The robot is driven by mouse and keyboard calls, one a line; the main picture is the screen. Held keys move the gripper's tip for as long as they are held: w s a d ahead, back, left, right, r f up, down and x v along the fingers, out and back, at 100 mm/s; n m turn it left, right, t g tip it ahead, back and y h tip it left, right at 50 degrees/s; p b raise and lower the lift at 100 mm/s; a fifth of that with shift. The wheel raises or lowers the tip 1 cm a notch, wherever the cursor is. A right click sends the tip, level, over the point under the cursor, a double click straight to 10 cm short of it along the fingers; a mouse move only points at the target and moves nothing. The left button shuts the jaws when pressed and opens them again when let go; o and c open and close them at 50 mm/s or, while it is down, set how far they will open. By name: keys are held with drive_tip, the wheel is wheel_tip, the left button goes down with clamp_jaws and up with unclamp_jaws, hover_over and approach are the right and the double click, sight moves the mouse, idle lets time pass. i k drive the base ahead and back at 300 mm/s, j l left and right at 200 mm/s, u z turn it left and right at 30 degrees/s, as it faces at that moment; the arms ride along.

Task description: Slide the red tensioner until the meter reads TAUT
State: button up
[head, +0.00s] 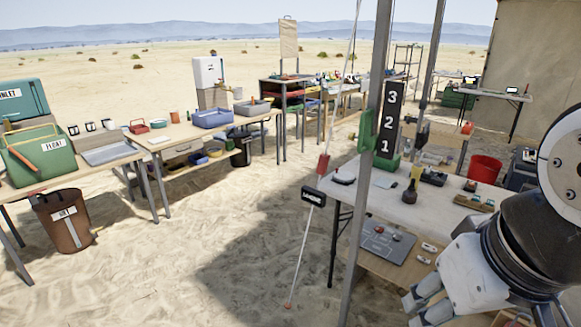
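The red tensioner (323,165) sits on a thin slanted guy line (302,250), left of the grey pole. The line runs from the top of the picture down to a small peg (288,306) in the sand. A small black meter (313,196) with a white display hangs on the line just below the tensioner; its word is too small to read. My gripper (413,311) is at the bottom right, to the right of and apart from the tensioner and line. Its two pale fingers look spread, with nothing visible between them.
A grey pole (361,205) with a green clamp (366,129) stands right of the line. A black 3-2-1 board (391,120) is behind it. A worktable (385,195) with tools stands at right. Open sand (220,255) lies left of the line, with tables beyond.

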sight(323, 159)
drive_tip(key=i+l+u, duration=0.4)
drive_tip(key=l+u, duration=0.15)
drive_tip(key=i+l+u, duration=0.15)
drive_tip(key=l+u, duration=0.15)
drive_tip(key=l, duration=0.2)
